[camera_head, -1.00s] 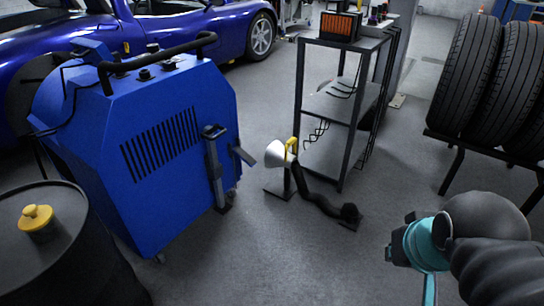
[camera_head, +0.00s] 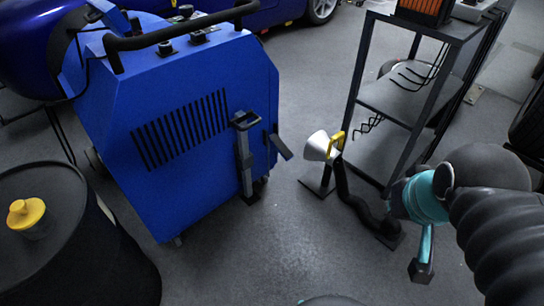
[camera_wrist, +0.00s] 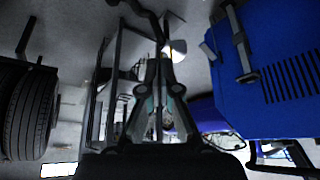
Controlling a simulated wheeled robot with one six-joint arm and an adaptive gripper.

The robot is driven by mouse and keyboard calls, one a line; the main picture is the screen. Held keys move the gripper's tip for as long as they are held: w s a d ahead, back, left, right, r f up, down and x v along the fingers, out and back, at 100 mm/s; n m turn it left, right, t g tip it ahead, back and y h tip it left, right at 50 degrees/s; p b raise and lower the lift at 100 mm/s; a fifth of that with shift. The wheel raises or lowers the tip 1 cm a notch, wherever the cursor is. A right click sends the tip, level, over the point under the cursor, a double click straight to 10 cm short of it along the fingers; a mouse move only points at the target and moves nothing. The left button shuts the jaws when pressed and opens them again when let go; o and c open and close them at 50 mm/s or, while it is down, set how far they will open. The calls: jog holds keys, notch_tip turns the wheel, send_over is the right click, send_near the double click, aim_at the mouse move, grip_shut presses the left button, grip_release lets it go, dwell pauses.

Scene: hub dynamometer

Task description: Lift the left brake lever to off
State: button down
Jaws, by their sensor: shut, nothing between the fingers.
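The blue dynamometer cabinet (camera_head: 190,140) stands left of centre in the head view. An upright dark lever-like bar (camera_head: 245,160) is mounted on its right part, with a black block at the top. A grey flat arm (camera_head: 282,147) sticks out at the cabinet's right edge, tilted downward. I cannot tell which of these is the left brake lever. In the wrist view, turned upside down, the upright bar (camera_wrist: 240,45) and cabinet (camera_wrist: 285,75) show at the right. My gripper (camera_wrist: 163,62) is shut and empty in the wrist view, well apart from the cabinet.
A black drum (camera_head: 80,250) with a yellow cap (camera_head: 27,214) stands at lower left. A white cone-shaped nozzle (camera_head: 318,146) on a black hose stands right of the cabinet, before a metal shelf rack (camera_head: 400,105). Floor before the cabinet is clear.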

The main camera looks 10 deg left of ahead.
jog(key=w+f+n+g+h+b, duration=0.2)
jog(key=w+f+n+h, duration=0.1)
jog(key=w, duration=0.6)
jog(key=w+f+n+g+h+b, duration=0.2)
jog(key=w+f+n+h+b, duration=0.1)
jog(key=w, duration=0.6)
jog(key=w+a+f+n+h+b, duration=0.1)
jog(key=w+a+f+n+h, duration=0.15)
jog(key=w, duration=0.25)
jog(key=w+a+f+n+t+h+b, duration=0.1)
jog(key=w+a+f, duration=0.1)
jog(key=w+f, duration=0.25)
jog(key=w+a+f+n+h+b, duration=0.1)
jog(key=w+a+f+n, duration=0.1)
jog(key=w, duration=0.3)
jog(key=n+t+h+b, duration=0.4)
jog(key=n+t+b, duration=0.1)
jog(key=n+t, duration=0.65)
send_near(281, 147)
jog(key=s+f+m, duration=0.1)
jog(key=s+f, duration=0.3)
jog(key=f, duration=0.1)
jog(key=shift+w+d+f+t, duration=0.15)
jog(key=shift+d+t, duration=0.2)
jog(key=shift+d, duration=0.05)
jog(key=x, duration=1)
